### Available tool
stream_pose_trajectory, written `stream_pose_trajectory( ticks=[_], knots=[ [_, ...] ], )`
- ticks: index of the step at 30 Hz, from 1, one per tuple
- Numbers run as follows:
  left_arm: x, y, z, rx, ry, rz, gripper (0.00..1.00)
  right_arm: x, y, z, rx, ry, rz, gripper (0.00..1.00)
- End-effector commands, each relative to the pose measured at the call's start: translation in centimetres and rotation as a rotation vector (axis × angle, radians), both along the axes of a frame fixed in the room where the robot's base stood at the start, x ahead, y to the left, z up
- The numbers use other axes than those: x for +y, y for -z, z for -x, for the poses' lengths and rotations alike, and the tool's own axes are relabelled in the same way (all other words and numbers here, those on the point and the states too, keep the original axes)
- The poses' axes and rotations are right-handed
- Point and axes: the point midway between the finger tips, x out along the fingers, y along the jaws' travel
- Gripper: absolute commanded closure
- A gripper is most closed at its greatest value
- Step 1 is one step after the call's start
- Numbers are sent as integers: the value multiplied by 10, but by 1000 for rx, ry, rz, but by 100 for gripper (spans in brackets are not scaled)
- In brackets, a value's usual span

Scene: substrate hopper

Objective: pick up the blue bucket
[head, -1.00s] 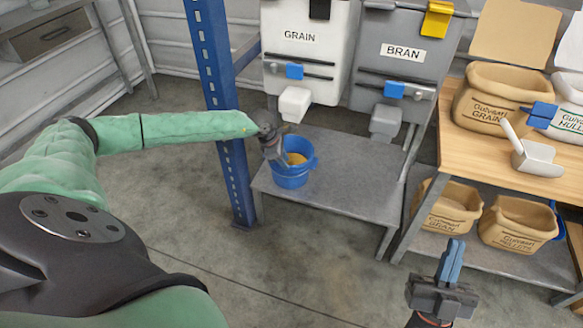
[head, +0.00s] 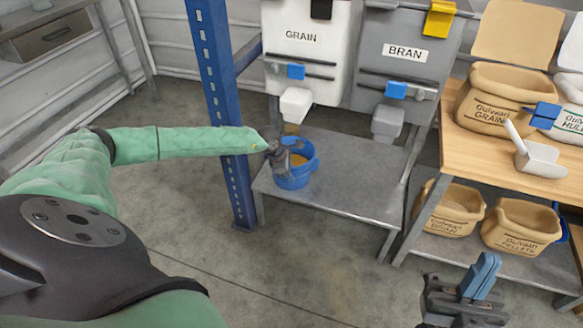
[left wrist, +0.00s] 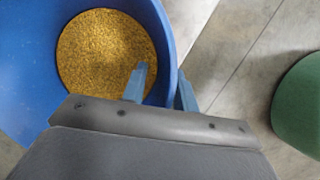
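The blue bucket (head: 298,180) stands upright on the grey metal shelf under the hoppers, with yellow grain inside. In the left wrist view, the bucket (left wrist: 25,70) fills the upper left. My left gripper (head: 282,158) is at the bucket's left front rim. In the left wrist view, the left gripper's (left wrist: 162,88) fingers stand apart, one over the inside and one outside the bucket wall. A gap shows beside the wall, so I see no firm grip. My right gripper (head: 484,275) is at the lower right, away from the bucket; its finger gap is not clear.
The white grain hopper (head: 310,65) and its spout (head: 296,105) hang above the bucket. The grey bran hopper (head: 405,75) is to the right. A blue post (head: 215,90) stands close left. The shelf (head: 350,185) right of the bucket is clear. A wooden bench (head: 480,155) holds sacks.

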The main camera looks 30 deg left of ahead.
Motion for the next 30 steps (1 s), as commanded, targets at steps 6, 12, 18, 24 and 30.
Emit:
stream_pose_trajectory(
  ticks=[6, 12, 18, 24, 30],
  knots=[
    [0, 0, 0, 0, 0, 0, 100, 0, 0, 0, 2, 0, 1, 100],
    [0, 0, 0, 0, 0, 0, 100, 0, 1, -1, 3, 0, 2, 100],
    [0, 0, 0, 0, 0, 0, 100, 0, 1, -1, 3, 0, 2, 100],
    [0, 0, 0, 0, 0, 0, 100, 0, 1, 0, 2, 0, 2, 100],
    [0, 0, 0, 0, 0, 0, 100, 0, 1, 0, 2, 0, 1, 100]
  ],
)
